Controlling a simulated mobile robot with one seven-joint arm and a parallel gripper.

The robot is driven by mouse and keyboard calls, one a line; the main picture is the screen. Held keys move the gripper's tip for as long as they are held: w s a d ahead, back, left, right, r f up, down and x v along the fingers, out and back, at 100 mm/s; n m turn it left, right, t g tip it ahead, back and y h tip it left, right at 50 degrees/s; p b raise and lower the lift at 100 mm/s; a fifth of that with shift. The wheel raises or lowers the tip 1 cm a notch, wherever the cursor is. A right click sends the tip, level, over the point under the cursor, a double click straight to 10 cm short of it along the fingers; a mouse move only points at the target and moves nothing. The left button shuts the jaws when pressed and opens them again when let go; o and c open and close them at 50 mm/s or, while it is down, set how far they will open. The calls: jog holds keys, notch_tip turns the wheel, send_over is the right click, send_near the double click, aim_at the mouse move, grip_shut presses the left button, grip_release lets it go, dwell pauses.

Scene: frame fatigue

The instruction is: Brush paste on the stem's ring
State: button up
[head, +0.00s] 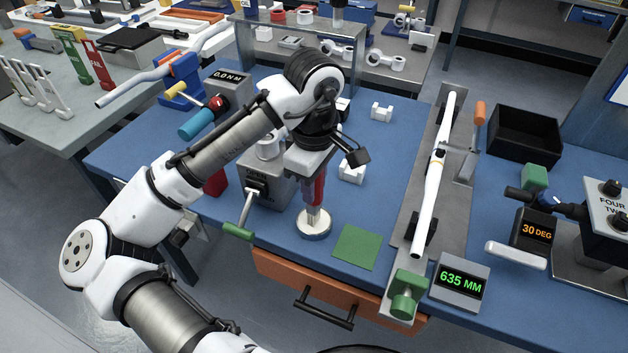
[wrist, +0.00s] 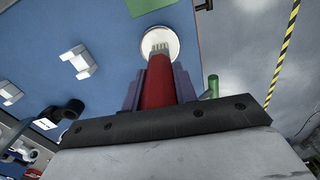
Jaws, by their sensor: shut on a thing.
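My gripper (head: 314,187) is shut on a brush with a red handle (wrist: 158,82) and pale bristles (wrist: 159,50). The brush points down at a round white dish (head: 314,230), which also shows in the wrist view (wrist: 152,36). The bristles overlap the dish in both views; whether they touch the paste in it is unclear. A white rounded part (head: 268,146) sits at the grey fixture marked OPEN (head: 262,188), partly hidden by my arm. I cannot tell whether it is the stem, and no ring is clearly visible.
A lever with a green grip (head: 238,231) stands left of the dish. A green mat (head: 356,248) lies to its right. White notched blocks (head: 382,111) stand behind. A long white bar (head: 433,170) lies on a gauge at right. The blue bench between is mostly clear.

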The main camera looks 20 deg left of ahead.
notch_tip(320, 180, up, 7)
jog(key=p, duration=0.8)
dwell(0.9)
